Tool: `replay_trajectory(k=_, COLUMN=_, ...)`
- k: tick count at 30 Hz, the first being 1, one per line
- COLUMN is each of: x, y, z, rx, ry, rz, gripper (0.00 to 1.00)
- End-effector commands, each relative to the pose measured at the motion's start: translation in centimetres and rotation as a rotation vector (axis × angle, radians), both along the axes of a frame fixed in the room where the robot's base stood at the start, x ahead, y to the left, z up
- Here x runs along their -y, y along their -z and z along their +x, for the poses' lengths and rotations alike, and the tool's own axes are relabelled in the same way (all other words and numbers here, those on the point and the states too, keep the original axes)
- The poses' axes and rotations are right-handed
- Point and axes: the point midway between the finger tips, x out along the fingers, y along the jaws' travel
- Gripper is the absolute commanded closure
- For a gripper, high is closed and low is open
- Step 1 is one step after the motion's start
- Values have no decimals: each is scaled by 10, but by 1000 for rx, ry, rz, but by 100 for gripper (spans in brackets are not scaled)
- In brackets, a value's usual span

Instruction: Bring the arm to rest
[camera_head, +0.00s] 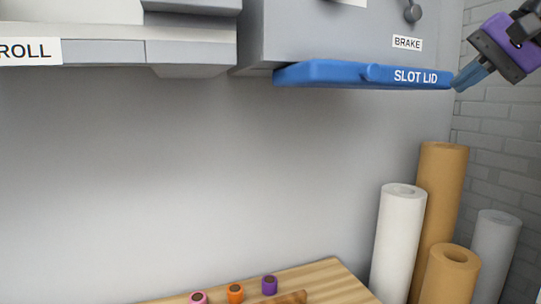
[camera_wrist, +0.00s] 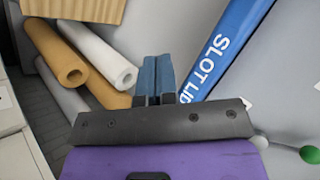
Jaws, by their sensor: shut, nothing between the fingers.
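My gripper (camera_head: 467,78) is at the upper right in the head view, with a purple body and blue fingers. Its fingertips are at the right end of the blue slot lid (camera_head: 345,75); I cannot tell whether they touch it. In the wrist view my gripper (camera_wrist: 157,72) has its two blue fingers together with nothing between them. The slot lid (camera_wrist: 232,40) runs diagonally just to the right of the fingers there.
A grey machine housing (camera_head: 320,35) with a BRAKE label (camera_head: 407,43) is above the lid. White and brown rolls (camera_head: 400,235) stand at the lower right by a brick wall (camera_head: 500,130). A wooden surface (camera_head: 335,280) with small coloured pieces (camera_head: 235,293) is below.

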Motion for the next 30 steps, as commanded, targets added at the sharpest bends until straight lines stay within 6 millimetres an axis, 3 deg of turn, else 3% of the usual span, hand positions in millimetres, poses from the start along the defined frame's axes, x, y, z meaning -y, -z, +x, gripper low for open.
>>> replay_trajectory(k=1, x=-10, y=26, z=-20, rx=-15, ry=-23, rz=-75, gripper=100)
replay_trajectory(k=6, x=-23, y=110, z=-78, rx=-39, ry=-111, rz=-359, gripper=100)
replay_trajectory(k=9, x=-23, y=153, z=-108, rx=-31, ry=-175, rz=-516, gripper=100)
replay_trajectory(k=13, x=-20, y=195, z=-136, rx=-12, ry=-251, rz=-676, gripper=100)
replay_trajectory(k=19, x=-16, y=222, z=-153, rx=8, ry=-309, rz=-785, gripper=100)
replay_trajectory(k=30, x=-15, y=223, z=-153, rx=8, ry=-311, rz=-791, gripper=100)
